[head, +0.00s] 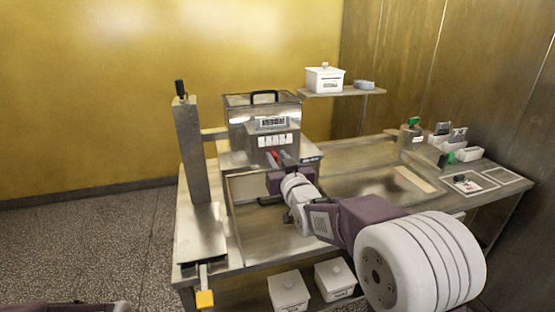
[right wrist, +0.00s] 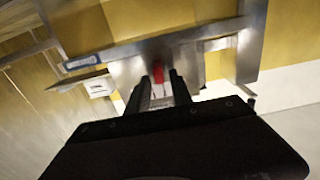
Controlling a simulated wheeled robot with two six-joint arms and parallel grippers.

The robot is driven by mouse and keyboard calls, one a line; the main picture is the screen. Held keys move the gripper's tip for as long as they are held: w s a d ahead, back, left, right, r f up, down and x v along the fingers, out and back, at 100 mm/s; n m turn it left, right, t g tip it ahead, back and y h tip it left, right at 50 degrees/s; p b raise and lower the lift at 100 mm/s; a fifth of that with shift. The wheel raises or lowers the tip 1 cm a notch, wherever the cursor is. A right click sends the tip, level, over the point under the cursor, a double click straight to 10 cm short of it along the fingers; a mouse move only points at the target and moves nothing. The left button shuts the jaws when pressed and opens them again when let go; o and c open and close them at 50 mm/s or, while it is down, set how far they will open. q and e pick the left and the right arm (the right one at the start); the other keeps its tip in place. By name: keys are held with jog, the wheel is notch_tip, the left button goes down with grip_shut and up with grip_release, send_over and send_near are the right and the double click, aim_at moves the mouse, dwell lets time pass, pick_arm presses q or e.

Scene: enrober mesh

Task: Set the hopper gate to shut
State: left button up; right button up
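The hopper (head: 240,127) is a metal box with a clear upper part and a black top handle, at the back of the steel table. Its front bears a dark-marked label and a white strip panel. A small red handle (head: 273,159) shows low on its front; I take it for the gate's handle, but its setting is too small to read. My right gripper (head: 284,158) is at the hopper's front, beside the red handle. In the right wrist view, its two fingers are apart and the red handle (right wrist: 157,72) shows between their tips; I cannot tell whether they touch it. My left gripper is out of view.
A metal post (head: 188,150) stands left of the hopper. A shelf with a white lidded box (head: 325,79) is behind right. Small containers and a green-topped item (head: 413,121) stand on the table's right. White lidded bins (head: 288,291) sit below. A yellow-ended lever (head: 204,299) juts out front left.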

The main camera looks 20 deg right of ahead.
grip_shut()
dwell(1.2)
